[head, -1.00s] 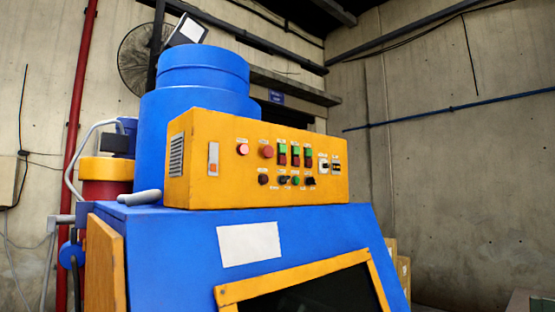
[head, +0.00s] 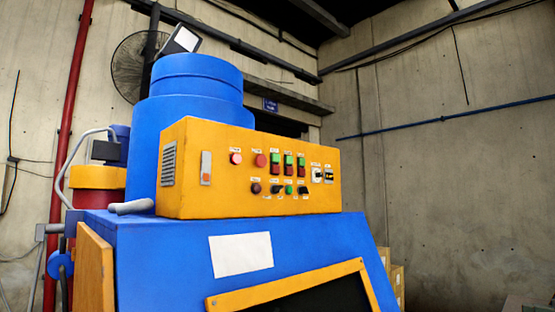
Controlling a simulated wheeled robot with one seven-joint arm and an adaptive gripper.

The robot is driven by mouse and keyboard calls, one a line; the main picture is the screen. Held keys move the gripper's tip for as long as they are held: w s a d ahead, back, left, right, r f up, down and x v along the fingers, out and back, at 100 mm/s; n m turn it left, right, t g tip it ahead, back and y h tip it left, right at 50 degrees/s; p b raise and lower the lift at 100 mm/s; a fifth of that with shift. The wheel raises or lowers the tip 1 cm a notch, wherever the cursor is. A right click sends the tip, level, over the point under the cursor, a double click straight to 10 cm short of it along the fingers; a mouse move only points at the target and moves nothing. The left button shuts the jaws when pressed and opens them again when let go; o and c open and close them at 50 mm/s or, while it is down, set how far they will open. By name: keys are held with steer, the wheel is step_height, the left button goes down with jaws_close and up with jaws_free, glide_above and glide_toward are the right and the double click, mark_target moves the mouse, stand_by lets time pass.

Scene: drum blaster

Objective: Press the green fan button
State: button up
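A yellow control box (head: 215,200) sits on top of the blue machine (head: 150,255). Its front panel carries two round red buttons (head: 260,160) at the left of the upper row. To their right are three paired switches with a green button (head: 288,159) above a red one. A small round green button (head: 288,189) sits in the lower row among dark knobs (head: 256,188). The labels are too small to read, so I cannot tell which green button is the fan's. My gripper is not in view.
A blue cylinder (head: 195,110) rises behind the box. A grey handle (head: 132,206) lies on the machine top at the left. A yellow-framed dark window (head: 320,300) is on the front.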

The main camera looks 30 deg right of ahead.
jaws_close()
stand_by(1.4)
